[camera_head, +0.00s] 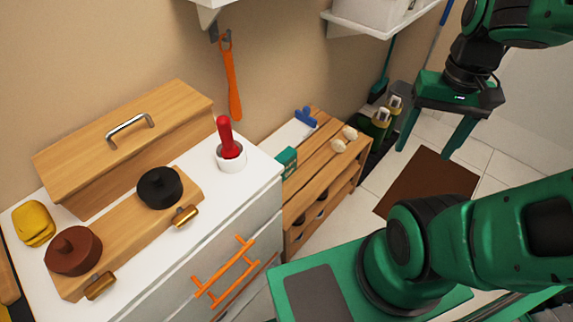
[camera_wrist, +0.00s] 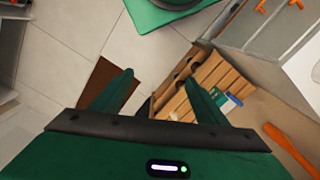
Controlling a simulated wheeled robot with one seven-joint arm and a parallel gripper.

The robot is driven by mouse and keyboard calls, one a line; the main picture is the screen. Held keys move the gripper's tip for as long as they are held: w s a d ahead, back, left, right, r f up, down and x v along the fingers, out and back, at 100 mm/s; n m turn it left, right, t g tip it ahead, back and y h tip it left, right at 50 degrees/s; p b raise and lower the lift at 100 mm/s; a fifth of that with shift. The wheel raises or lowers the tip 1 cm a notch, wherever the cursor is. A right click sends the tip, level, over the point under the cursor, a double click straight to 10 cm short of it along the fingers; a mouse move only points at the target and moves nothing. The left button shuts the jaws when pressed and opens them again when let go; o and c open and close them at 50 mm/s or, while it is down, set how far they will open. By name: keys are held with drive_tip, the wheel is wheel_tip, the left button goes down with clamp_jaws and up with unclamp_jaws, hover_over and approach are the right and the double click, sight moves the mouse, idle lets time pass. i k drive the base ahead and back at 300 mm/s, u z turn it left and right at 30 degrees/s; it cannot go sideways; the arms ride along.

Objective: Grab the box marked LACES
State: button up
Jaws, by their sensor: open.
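A small green box (camera_head: 287,162) stands at the near left end of the slatted wooden rack, against the white cabinet. Its lettering is too small to read; it is the only likely LACES box I see. In the wrist view a small green shape (camera_wrist: 216,96), probably this box, shows beside one finger. My gripper (camera_head: 425,153) is open and empty, high above the floor to the right of the rack, well apart from the box. Its two spread fingers also show in the wrist view (camera_wrist: 160,77).
The wooden rack (camera_head: 318,172) also bears a clipboard with a blue clip (camera_head: 306,117) and pale knobs (camera_head: 344,139). Green bottles (camera_head: 381,122) stand behind it. A white shelf (camera_head: 378,27) overhangs the back. The white cabinet (camera_head: 215,252) borders the rack's left. A brown mat (camera_head: 428,184) lies on open floor.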

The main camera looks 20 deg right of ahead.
sight(288, 158)
drive_tip(key=z, duration=0.05)
drive_tip(key=k, duration=1)
drive_tip(key=z, duration=0.85)
drive_tip(key=i, duration=1.2)
drive_tip(key=u, duration=0.25)
